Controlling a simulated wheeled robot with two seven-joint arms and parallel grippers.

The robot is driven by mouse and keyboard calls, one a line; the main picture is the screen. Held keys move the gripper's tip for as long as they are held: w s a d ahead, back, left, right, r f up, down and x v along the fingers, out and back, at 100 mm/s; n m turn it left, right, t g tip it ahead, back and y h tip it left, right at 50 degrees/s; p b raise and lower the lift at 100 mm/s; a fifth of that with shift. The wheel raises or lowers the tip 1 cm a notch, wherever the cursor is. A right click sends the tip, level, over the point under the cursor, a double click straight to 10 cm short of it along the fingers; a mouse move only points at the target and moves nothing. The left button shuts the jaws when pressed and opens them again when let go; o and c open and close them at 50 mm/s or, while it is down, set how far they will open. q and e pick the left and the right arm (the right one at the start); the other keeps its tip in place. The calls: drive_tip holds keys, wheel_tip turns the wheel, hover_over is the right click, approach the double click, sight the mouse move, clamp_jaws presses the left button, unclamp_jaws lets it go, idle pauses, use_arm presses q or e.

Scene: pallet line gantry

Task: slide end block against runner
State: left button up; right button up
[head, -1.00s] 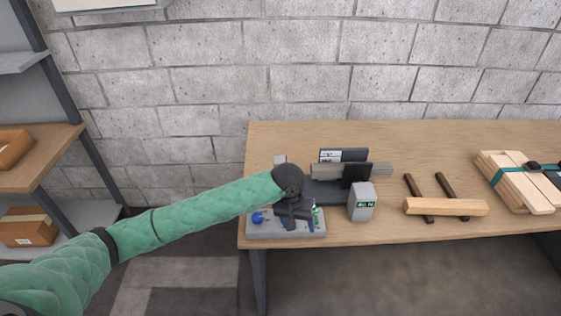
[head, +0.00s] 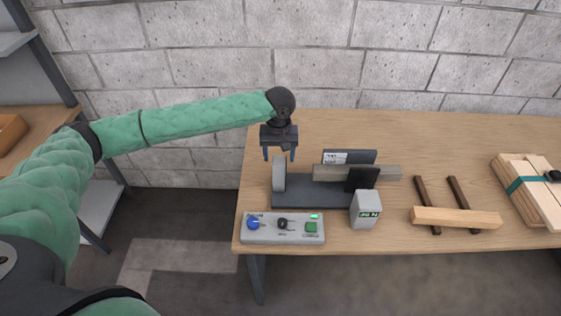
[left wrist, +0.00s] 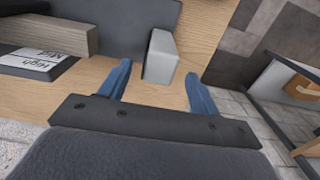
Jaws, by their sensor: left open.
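The end block, seemingly the light grey upright block (head: 279,174), stands at the left end of a dark grey fixture base (head: 310,198). The runner, seemingly the grey-brown wooden bar (head: 385,173), lies across the fixture with a gap between its left end and the block. My left gripper (head: 279,155) is open and points down just above the block. In the left wrist view the block (left wrist: 160,55) shows between and beyond the open fingers (left wrist: 158,72); contact cannot be told. The bar (left wrist: 45,30) shows at upper left. My right gripper is out of view.
A control box (head: 283,229) with a blue knob, black switch and green button sits in front of the fixture. A grey unit with a green display (head: 364,210) stands at its front right. A light bar on two dark strips (head: 455,218) and strapped boards (head: 530,190) lie to the right.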

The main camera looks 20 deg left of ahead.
sight(279, 160)
use_arm(q)
drive_tip(key=f, duration=0.1)
drive_tip(key=f+p, duration=0.1)
drive_tip(key=f, duration=0.2)
drive_tip(key=shift+w, duration=0.25)
drive_tip(key=shift+s+f+p, duration=0.15)
drive_tip(key=shift+f+p, duration=0.25)
drive_tip(key=shift+f, duration=0.7)
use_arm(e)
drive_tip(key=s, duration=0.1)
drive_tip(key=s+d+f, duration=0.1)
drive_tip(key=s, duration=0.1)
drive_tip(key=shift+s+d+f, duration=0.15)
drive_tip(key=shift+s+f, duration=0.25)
